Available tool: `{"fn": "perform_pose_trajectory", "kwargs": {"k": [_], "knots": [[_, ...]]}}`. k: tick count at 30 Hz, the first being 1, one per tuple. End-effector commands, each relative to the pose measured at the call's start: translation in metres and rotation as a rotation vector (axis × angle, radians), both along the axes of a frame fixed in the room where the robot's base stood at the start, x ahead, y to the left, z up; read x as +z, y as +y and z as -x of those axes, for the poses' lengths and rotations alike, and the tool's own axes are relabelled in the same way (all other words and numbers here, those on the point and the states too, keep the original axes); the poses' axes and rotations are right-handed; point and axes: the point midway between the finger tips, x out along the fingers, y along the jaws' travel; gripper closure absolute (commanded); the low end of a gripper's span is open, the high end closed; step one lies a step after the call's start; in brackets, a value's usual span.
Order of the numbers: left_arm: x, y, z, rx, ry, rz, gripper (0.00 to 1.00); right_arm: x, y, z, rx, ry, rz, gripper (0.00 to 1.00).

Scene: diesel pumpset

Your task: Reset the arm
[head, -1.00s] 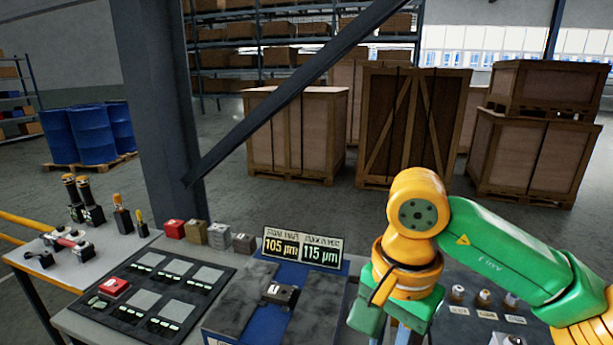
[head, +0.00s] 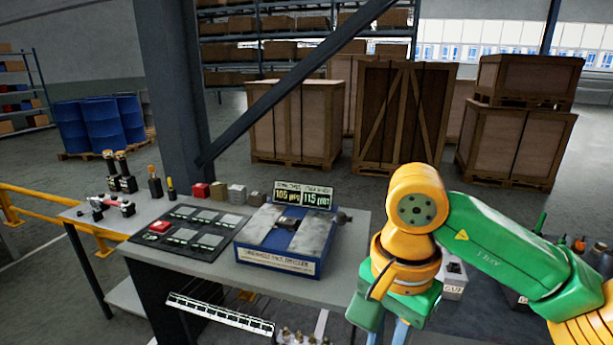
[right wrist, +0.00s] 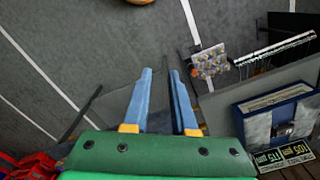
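My right arm comes in from the right of the head view, with its yellow wrist joint above a green hand. The right gripper (head: 401,333) points down in front of the table, its blue fingers cut off by the bottom edge. In the right wrist view the right gripper (right wrist: 160,85) shows two blue fingers apart, with nothing between them and floor beyond. My left gripper is in neither view.
A grey table (head: 352,228) bears a blue instrument (head: 275,263) with a 105/115 µm display, a black panel (head: 150,238) and small blocks. Below is a white slotted rail (head: 220,316). Wooden crates (head: 405,115), blue drums (head: 98,125) and a grey column (head: 172,100) stand behind.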

Motion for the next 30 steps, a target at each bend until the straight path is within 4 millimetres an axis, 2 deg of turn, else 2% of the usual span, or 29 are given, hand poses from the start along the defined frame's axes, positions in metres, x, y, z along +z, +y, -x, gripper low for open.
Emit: {"fn": "perform_pose_trajectory", "kwargs": {"k": [8,11,14,17,20,21,23,24,26,28,29,30], "knots": [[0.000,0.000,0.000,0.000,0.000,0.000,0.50,-0.019,0.048,0.010,-0.080,0.172,-0.245,0.75],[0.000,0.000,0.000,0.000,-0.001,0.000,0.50,-0.023,0.073,0.015,-0.139,0.272,-0.374,0.75],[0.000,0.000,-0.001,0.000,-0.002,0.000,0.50,-0.024,0.105,0.019,-0.249,0.427,-0.551,0.75],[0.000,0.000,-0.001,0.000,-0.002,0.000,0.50,-0.017,0.140,0.014,-0.435,0.654,-0.776,0.75],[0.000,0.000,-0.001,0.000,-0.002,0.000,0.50,-0.007,0.166,-0.011,-0.715,0.945,-1.015,0.75],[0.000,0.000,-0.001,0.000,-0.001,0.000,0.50,-0.007,0.170,-0.030,-0.869,1.088,-1.114,0.75],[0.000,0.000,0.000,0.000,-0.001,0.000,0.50,-0.018,0.167,-0.068,-1.153,1.323,-1.255,0.75],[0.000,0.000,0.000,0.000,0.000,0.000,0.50,-0.034,0.158,-0.093,-1.343,1.466,-1.327,0.75],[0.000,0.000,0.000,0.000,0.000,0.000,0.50,-0.069,0.138,-0.124,-1.628,1.656,-1.404,0.75],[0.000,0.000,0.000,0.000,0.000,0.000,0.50,-0.120,0.110,-0.147,-1.939,1.831,-1.456,0.75],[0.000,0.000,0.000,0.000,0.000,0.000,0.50,-0.143,0.098,-0.152,2.037,-1.866,1.447,0.75],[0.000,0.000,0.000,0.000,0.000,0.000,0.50,-0.175,0.082,-0.155,1.993,-1.754,1.320,0.75]]}}
